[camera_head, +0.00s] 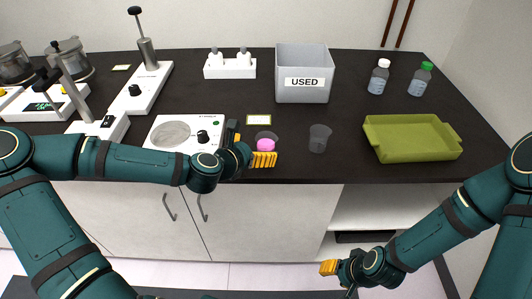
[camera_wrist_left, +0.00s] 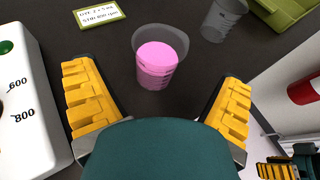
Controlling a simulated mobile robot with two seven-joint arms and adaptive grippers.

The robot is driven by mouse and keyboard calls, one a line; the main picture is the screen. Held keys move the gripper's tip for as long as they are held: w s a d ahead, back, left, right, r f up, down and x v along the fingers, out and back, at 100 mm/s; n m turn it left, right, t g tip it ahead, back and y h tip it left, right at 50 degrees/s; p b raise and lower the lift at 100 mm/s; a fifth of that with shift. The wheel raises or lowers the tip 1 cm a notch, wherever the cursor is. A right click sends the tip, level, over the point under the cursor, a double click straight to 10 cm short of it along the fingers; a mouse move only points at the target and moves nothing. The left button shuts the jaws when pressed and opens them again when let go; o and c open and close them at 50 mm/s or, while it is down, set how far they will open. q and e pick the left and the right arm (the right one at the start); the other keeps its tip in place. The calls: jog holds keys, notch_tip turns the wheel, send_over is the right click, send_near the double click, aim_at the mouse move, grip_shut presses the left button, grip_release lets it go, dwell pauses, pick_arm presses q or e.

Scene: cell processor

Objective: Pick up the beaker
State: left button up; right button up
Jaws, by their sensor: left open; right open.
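A clear beaker holding pink liquid (camera_head: 267,143) stands upright on the dark counter near its front edge. It also shows in the left wrist view (camera_wrist_left: 157,60), ahead of and between my open fingers. A second, empty grey beaker (camera_head: 319,139) stands to its right; part of it shows at the top right of the left wrist view (camera_wrist_left: 222,18). My left gripper (camera_head: 252,151) is open and empty, close to the pink beaker; its fingers (camera_wrist_left: 165,105) do not close on it. My right gripper (camera_head: 338,272) is low, in front of the cabinet, away from both beakers.
A stirrer plate (camera_head: 163,120) stands left of the pink beaker. A grey bin marked USED (camera_head: 287,94) is behind. A green tray (camera_head: 379,149) and two bottles (camera_head: 378,79) are at right. A small label (camera_wrist_left: 98,14) lies behind the pink beaker.

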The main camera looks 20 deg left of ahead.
aim_at(271, 139)
pick_arm(q)
jog(key=b+x, duration=0.1)
jog(key=x, duration=0.2)
jog(key=b+x, duration=0.1)
jog(key=x, duration=0.1)
jog(key=shift+w+r+b, duration=0.2)
jog(key=shift+r+b, duration=0.05)
jog(key=shift+b, duration=0.1)
jog(key=c, duration=1.3)
